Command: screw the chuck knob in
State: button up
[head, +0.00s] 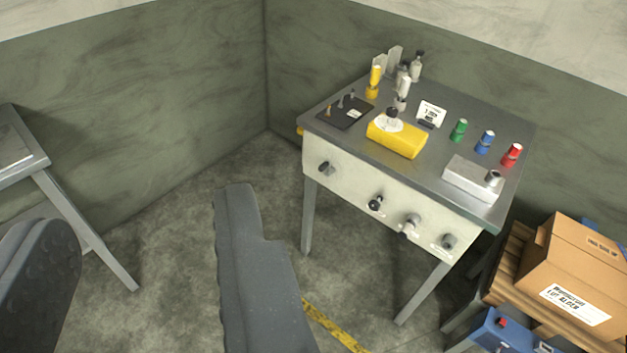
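A workbench (390,190) with a pale front panel stands right of centre. Its panel carries several dark and grey knobs: a far-left knob (326,168), a black knob (376,203), a grey knob (409,225) and a far-right knob (448,241). On top, a yellow block (398,140) carries a white disc with a dark knob (392,114). I cannot tell which of these is the chuck knob. My gripper (145,208) is open, its two dark grey fingers wide apart with only floor and wall between them. It is left of the bench and touches nothing.
Green (459,130), blue (486,141) and red (512,154) cylinders and a metal block (471,179) stand on the bench. A cardboard box (572,270) on a pallet and a blue case (505,331) are at lower right. Another table (18,150) stands left. Floor between is clear.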

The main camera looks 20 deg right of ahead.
aim_at(374, 205)
jog(key=u, duration=0.1)
jog(key=i, duration=1.2)
jog(key=z, duration=0.3)
